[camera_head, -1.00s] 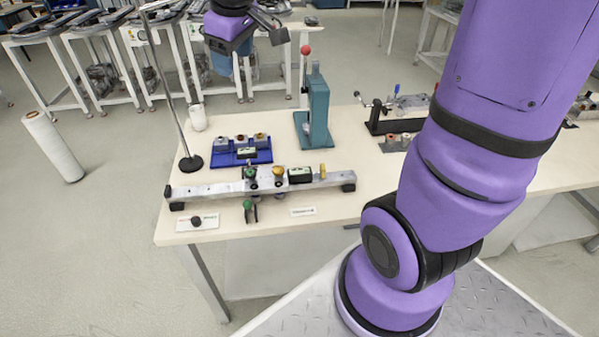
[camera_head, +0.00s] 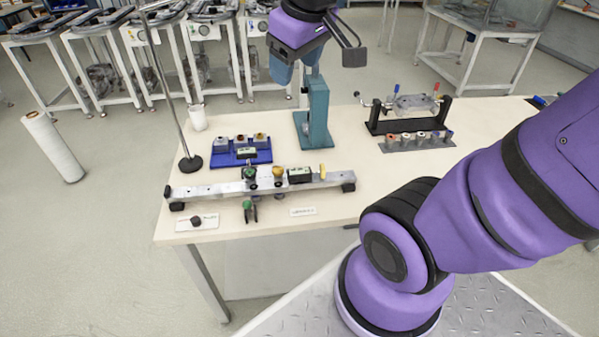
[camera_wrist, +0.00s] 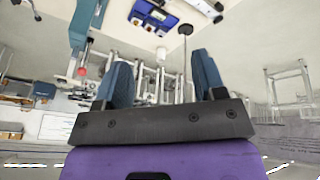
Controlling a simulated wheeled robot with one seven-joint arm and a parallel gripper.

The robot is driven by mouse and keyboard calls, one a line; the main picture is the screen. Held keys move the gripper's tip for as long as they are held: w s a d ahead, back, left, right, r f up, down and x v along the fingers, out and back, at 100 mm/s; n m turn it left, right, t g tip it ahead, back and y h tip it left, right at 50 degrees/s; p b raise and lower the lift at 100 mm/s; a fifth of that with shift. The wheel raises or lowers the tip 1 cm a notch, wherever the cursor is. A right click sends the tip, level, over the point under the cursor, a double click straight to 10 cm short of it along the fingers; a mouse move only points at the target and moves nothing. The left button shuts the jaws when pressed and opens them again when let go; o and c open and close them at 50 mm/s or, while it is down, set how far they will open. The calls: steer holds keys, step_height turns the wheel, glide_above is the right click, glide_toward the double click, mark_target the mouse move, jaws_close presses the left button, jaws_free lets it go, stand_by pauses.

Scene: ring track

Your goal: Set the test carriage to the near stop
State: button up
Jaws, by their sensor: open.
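A grey metal rail (camera_head: 215,190) lies across the left part of the table on black end feet. Near its middle sit a carriage with a green knob (camera_head: 250,173) and one with a yellow knob (camera_head: 278,171); a dark box with a pale display (camera_head: 299,174) is beside them. I cannot tell which is the test carriage. A yellow marker (camera_head: 322,171) stands near the rail's right end. My gripper (camera_head: 283,73) is high behind the rail, apart from it. In the wrist view its blue fingers (camera_wrist: 163,80) are spread and empty; part of the rail (camera_wrist: 205,7) shows at the top edge.
A blue tray (camera_head: 228,160) with several small blocks lies behind the rail. A thin pole on a black base (camera_head: 191,164) stands left, a teal press (camera_head: 318,115) behind. A black fixture (camera_head: 408,122) is at right. White labels lie in front of the rail.

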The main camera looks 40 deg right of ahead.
steer(key=w+d+f+n+g, duration=0.2)
steer(key=w+d+f+n, duration=0.4)
steer(key=w+f, duration=0.6)
steer(key=n+g, duration=0.2)
steer(key=n, duration=0.1)
glide_toward(299, 171)
steer(key=shift+y, duration=0.4)
steer(key=f, duration=1)
steer(key=shift+w+d+f, duration=0.1)
steer(key=shift+d+f, duration=0.1)
steer(key=shift+d, duration=0.2)
